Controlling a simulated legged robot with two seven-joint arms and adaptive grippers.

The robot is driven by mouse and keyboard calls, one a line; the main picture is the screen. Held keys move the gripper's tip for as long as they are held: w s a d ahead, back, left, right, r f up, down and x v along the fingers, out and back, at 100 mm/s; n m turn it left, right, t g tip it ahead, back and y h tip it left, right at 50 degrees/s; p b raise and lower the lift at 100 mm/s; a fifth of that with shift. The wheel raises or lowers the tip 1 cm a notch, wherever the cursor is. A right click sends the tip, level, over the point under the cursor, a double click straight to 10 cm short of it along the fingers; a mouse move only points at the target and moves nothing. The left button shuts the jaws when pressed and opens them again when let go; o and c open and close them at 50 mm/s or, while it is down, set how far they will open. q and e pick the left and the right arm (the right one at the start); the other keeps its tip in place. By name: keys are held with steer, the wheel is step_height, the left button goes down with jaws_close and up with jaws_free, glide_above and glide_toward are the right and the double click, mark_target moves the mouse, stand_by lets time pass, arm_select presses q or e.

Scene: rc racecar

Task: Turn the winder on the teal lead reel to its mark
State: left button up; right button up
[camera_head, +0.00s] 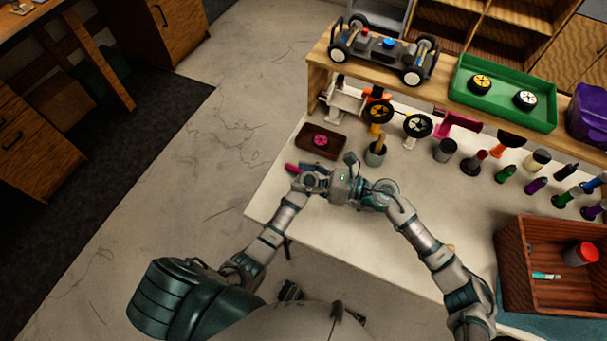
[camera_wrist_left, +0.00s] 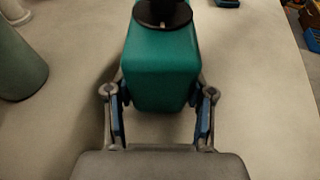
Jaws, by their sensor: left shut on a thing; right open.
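The teal lead reel (camera_wrist_left: 162,72) fills the middle of the left wrist view as an upright teal block. A black disc-shaped winder (camera_wrist_left: 162,14) sits on top, partly cut off by the frame edge. My left gripper (camera_wrist_left: 162,110) is shut on the reel, with one finger against each side. In the head view my left gripper (camera_head: 314,181) is at the left part of the white table, and the arms mostly hide the reel there. My right gripper (camera_head: 347,184) is open, close to the left one. Whether it touches the winder, and the winder's mark, cannot be seen.
A grey pot (camera_head: 375,157) with a tool stands just behind the grippers. A dark tray (camera_head: 311,149) with a pink wheel is behind left. Bottles line the right; a wooden box (camera_head: 511,270) stands front right. A shelf (camera_head: 318,78) carries a car chassis and green tray (camera_head: 500,106).

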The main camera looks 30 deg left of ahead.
arm_select(q)
steer(key=o, duration=1.2)
steer(key=shift+c, duration=0.2)
steer(key=v, duration=1.2)
